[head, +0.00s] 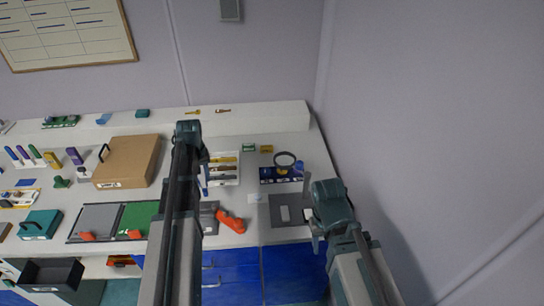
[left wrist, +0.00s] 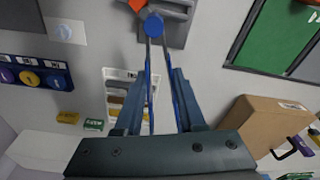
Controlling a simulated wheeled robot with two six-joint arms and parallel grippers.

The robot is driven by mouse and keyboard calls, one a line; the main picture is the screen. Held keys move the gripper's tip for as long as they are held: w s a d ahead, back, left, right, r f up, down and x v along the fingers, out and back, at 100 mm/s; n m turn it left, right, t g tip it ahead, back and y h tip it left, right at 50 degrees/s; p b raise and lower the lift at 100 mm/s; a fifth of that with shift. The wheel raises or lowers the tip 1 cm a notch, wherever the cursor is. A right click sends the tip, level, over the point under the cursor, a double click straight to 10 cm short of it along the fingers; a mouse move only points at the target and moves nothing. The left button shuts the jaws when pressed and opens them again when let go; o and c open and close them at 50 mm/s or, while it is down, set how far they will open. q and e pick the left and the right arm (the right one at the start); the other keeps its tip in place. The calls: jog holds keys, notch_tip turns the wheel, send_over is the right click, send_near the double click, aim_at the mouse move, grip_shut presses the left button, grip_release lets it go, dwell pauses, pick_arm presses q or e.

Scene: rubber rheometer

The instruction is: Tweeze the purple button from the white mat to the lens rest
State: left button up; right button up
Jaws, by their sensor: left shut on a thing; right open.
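My left gripper (head: 203,160) is shut on blue tweezers (head: 204,182). In the left wrist view the gripper (left wrist: 152,100) holds the tweezers (left wrist: 153,27) with their two thin legs running between the fingers to a round blue end. The white mat (head: 260,197) lies to the right of the left gripper; in the left wrist view it (left wrist: 72,20) bears a small pale disc. A dark blue holder (left wrist: 58,66) has purple and yellow round spots; I cannot tell which is the purple button or the lens rest. My right gripper (head: 318,232) is open and empty at the table's front right.
A white tray (head: 224,180) sits by the left gripper. An orange-handled tool (head: 232,220) lies near the front edge. A brown box (head: 127,162) and green panel (head: 137,217) are left. A grey plate (head: 273,212) is right.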

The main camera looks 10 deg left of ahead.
pick_arm(q)
jog(key=shift+s, duration=0.1)
jog(key=shift+d, duration=0.1)
jog(key=w+d+r+n+t+h+b, duration=0.1)
jog(key=w+d+r+n+t+h, duration=0.1)
jog(key=d+n, duration=0.4)
jog(key=w+d+r+n+t+h, duration=0.2)
jog(key=w+d+n+h, duration=0.1)
jog(key=d+n, duration=0.4)
jog(key=w+d+r+n+t+h+b, duration=0.1)
jog(key=w+d+r+n+t+h, duration=0.1)
jog(key=d+n, duration=0.5)
jog(key=shift+w+d+r+n+t+h+b, duration=0.25)
jog(key=shift+w+n+t+h, duration=0.3)
jog(key=shift+w, duration=0.35)
jog(key=shift+a+f, duration=0.1)
jog(key=shift+f, duration=0.05)
